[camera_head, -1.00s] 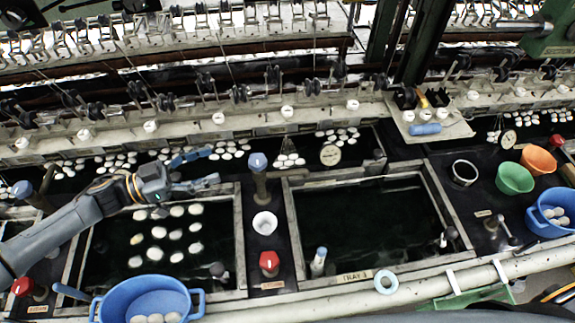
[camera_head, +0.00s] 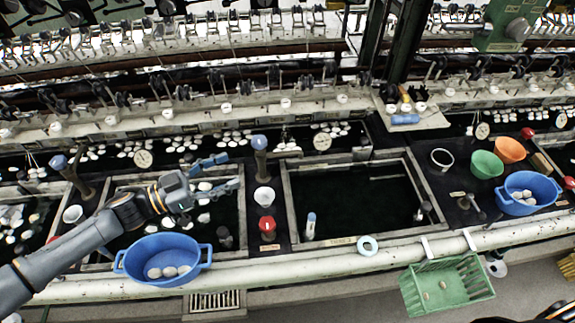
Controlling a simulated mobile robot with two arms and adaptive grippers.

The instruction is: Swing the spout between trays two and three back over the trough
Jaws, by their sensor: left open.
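The spout post between trays two and three (camera_head: 261,165) is dark, with a blue knob on top. It stands on the black divider behind a white cup and a red knob; which way its outlet points is hard to tell. Tray two (camera_head: 270,215), left of it, holds pale cocoons. Tray three (camera_head: 292,212), labelled in front, holds dark water. The trough (camera_head: 372,128) is the dark channel behind the trays, with floating cocoons. My left gripper (camera_head: 229,172) is open over tray two, its fingers pointing right towards the post, a small gap apart and empty. My right gripper is out of view.
The white cup (camera_head: 264,197) and red knob (camera_head: 267,226) stand before the post. A blue basin (camera_head: 163,273) with cocoons sits at the front under my left arm. A pale pipe (camera_head: 320,252) runs along the front. Another blue-knobbed post (camera_head: 70,172) stands left.

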